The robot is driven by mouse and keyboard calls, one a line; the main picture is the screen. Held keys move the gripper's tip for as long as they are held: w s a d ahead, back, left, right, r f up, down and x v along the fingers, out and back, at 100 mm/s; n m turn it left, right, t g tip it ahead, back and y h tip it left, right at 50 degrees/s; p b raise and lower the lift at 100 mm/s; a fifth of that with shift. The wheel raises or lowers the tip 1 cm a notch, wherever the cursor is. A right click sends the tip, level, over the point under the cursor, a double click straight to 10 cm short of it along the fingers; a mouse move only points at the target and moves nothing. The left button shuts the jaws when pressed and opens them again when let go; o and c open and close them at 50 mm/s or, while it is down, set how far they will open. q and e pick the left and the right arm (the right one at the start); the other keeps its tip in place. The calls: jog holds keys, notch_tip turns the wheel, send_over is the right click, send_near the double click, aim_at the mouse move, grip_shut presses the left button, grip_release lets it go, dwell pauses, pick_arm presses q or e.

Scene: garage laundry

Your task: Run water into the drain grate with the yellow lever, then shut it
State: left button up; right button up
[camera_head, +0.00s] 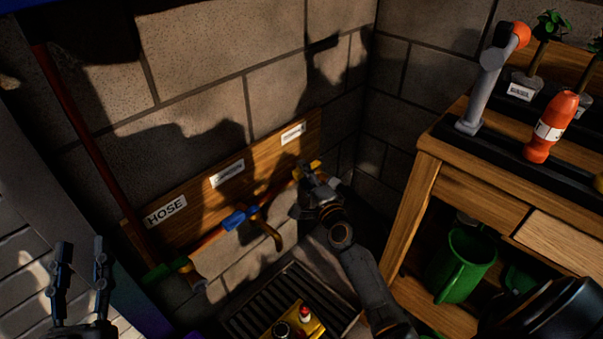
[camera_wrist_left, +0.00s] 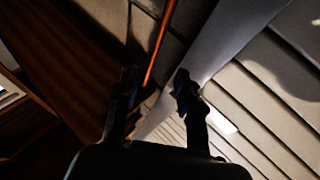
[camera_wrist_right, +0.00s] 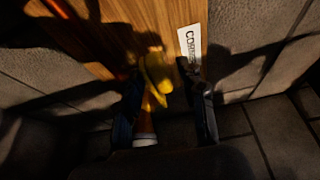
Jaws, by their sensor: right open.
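The yellow lever (camera_head: 314,166) is on the rightmost tap of a pipe along a wooden board (camera_head: 205,185). My right gripper (camera_head: 312,184) is at this tap, its fingers open. In the right wrist view the lever (camera_wrist_right: 157,74) shows just ahead of and between the fingertips, nearer the left finger; I cannot tell whether they touch. The tap's spout is mostly hidden in the head view. The dark slatted drain grate (camera_head: 262,315) lies on the floor below. No running water is visible. My left gripper (camera_head: 80,265) is open and empty at the lower left.
A blue-handled tap (camera_head: 238,217) and a green-handled tap (camera_head: 170,270) sit to the left on the pipe.

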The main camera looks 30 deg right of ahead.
pick_arm(q)
jog(key=shift+s+r+t, duration=0.25)
jog(key=shift+r+t, duration=0.1)
jog(key=shift+r, duration=0.15)
jog(key=shift+s+r+t, duration=0.2)
jog(key=shift+r+t, duration=0.15)
jog(key=shift+r, duration=0.1)
pick_arm(e)
jog(key=shift+w, duration=1.05)
jog(key=shift+d, duration=0.1)
grip_shut()
